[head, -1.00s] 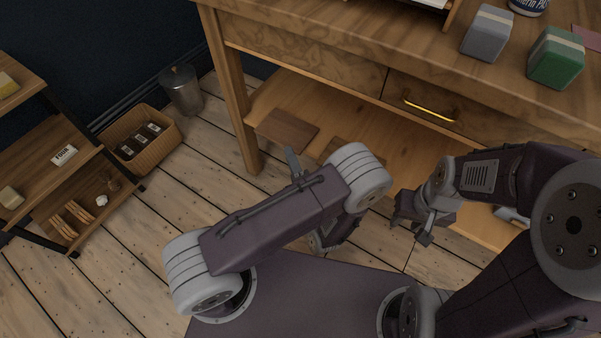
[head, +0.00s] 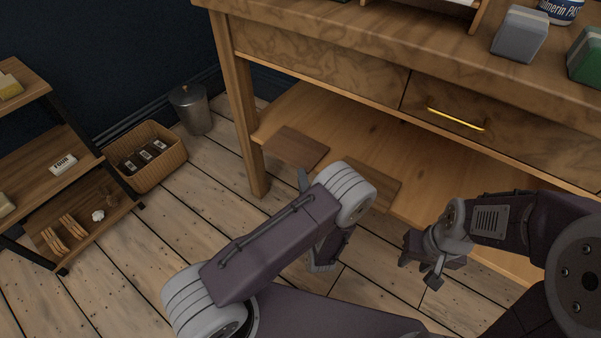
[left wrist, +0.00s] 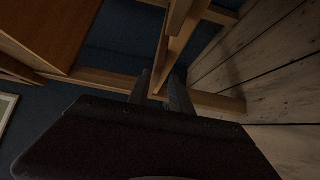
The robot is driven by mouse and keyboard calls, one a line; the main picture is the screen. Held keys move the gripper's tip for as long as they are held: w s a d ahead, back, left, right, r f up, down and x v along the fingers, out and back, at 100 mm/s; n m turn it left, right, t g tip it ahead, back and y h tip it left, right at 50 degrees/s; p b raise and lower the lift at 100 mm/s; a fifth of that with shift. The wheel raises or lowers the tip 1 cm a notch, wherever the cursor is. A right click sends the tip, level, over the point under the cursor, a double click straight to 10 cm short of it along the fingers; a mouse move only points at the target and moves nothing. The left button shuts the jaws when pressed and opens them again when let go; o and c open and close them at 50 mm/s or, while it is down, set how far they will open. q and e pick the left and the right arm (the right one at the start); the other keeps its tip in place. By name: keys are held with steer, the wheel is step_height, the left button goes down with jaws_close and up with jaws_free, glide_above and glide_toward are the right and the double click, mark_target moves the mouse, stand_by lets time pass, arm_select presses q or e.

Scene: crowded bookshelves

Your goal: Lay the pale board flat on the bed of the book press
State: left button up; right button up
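No pale board and no book press can be made out in either view. My right gripper (head: 420,271) hangs in front of the workbench (head: 310,55), below the drawer. Its fingers are apart and it looks empty.
Two flat brown boards, one at left (head: 297,147) and one at right (head: 372,184), lie on the bench's low shelf. A grey block (head: 520,34) and a green block (head: 588,56) stand on top. A basket (head: 150,158), metal bin (head: 191,108) and shelf unit (head: 62,165) are at left.

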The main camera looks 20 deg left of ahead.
arm_select(q)
steer(key=shift+x, duration=0.85)
steer(key=shift+c, duration=0.5)
jaws_close()
steer(key=shift+s+f, duration=0.1)
